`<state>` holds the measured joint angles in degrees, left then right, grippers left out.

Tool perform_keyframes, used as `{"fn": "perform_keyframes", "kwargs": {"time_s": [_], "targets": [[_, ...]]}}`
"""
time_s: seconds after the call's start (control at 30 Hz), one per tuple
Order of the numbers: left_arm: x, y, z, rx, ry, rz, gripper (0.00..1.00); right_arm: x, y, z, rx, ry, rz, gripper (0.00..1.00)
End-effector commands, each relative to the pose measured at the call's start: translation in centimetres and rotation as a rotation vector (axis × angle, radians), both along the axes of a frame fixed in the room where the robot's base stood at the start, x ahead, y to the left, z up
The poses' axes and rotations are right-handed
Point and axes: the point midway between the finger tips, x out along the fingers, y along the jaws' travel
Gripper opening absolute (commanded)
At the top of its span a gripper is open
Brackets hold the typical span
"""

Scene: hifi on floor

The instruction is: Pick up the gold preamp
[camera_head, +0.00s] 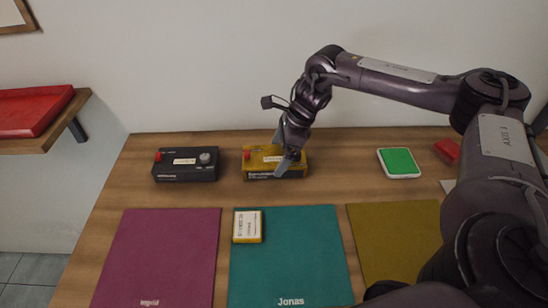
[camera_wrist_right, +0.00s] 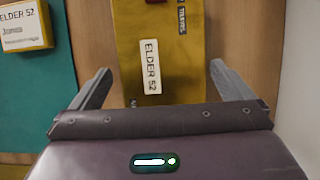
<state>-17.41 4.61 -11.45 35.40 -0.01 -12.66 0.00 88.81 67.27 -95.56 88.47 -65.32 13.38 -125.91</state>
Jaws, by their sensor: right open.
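The gold preamp (camera_head: 260,161) is a yellow-gold box with a red knob, standing on the wooden table at the back middle. My right gripper (camera_head: 285,163) is over its right part in the head view and partly hides it. In the right wrist view, the gold preamp (camera_wrist_right: 163,50) with its "ELDER 52" label lies ahead, between the fingers of my open right gripper (camera_wrist_right: 163,90). There are gaps at both sides, so the fingers do not look closed on it. My left gripper is not in view.
A black box (camera_head: 186,165) with a red knob stands to the left. A small yellow box (camera_head: 247,226) lies on the teal mat (camera_head: 295,260). A purple mat (camera_head: 160,255), an olive mat (camera_head: 395,240) and a green-topped white block (camera_head: 399,162) are nearby.

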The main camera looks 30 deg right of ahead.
Motion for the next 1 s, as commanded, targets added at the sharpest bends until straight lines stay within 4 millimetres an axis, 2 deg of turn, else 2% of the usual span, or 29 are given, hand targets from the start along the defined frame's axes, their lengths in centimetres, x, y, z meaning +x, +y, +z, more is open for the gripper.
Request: {"fn": "perform_keyframes", "kwargs": {"time_s": [0.03, 0.2, 0.47, 1.0], "targets": [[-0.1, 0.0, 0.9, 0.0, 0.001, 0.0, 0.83, 0.0, 0.4, -0.4, -0.001, 0.004, 0.002, 1.0], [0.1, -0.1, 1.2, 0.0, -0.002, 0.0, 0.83, 0.5, 1.0, -2.4, -0.001, 0.001, 0.0, 1.0], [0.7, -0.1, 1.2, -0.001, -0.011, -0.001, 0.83, 0.5, 1.0, -2.7, 0.0, -0.001, 0.0, 1.0], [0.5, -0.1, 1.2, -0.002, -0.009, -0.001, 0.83, 0.6, 1.1, -2.7, 0.0, -0.001, 0.0, 0.31]]}}
